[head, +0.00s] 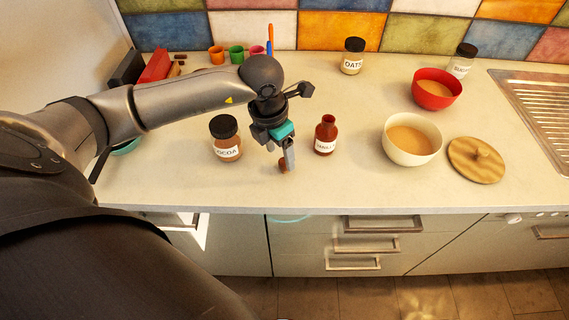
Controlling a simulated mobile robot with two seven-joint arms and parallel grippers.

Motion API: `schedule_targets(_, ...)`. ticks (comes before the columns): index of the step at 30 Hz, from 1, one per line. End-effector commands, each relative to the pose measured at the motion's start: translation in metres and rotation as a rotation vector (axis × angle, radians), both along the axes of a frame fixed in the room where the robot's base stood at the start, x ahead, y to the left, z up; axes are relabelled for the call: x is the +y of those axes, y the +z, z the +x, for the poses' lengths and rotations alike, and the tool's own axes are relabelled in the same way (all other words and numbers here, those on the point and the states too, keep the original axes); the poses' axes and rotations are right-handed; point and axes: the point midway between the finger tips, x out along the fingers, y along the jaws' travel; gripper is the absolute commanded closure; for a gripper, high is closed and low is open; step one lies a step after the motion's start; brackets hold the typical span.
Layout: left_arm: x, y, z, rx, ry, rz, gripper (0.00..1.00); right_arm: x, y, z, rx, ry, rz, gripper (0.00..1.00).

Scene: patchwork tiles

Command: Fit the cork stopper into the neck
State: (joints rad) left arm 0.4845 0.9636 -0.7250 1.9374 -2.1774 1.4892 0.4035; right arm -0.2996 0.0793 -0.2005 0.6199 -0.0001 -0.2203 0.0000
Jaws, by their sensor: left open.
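A small dark red-brown bottle (326,137) with a white label stands upright on the counter, its neck (328,119) open at the top. A small brown piece, likely the cork stopper (284,190), lies near the counter's front edge and is partly hidden by my gripper. My left gripper (287,161) points down just left of the bottle, open, with its fingertips over or beside the brown piece. I cannot tell whether they touch it. My right gripper is not in view.
A cocoa jar (226,140) stands close left of my gripper. To the right are a cream bowl (410,150), a red bowl (436,100) and a round wooden lid (476,160). An oats jar (352,58) stands at the back. The counter (350,195) in front of the bottle is clear.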

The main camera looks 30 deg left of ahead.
Motion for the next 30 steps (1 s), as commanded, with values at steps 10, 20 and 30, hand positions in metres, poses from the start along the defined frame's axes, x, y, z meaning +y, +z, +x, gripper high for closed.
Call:
schedule_targets(10, -0.004, -0.042, 0.013, 0.004, 0.002, -0.001, 0.28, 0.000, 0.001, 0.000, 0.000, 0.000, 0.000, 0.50)
schedule_targets(20, -0.004, -0.047, 0.014, 0.001, 0.000, -0.001, 0.29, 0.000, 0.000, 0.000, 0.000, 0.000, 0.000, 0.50)
schedule_targets(30, -0.004, -0.046, 0.014, 0.000, 0.000, -0.001, 0.68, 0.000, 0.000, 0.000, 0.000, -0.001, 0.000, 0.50)
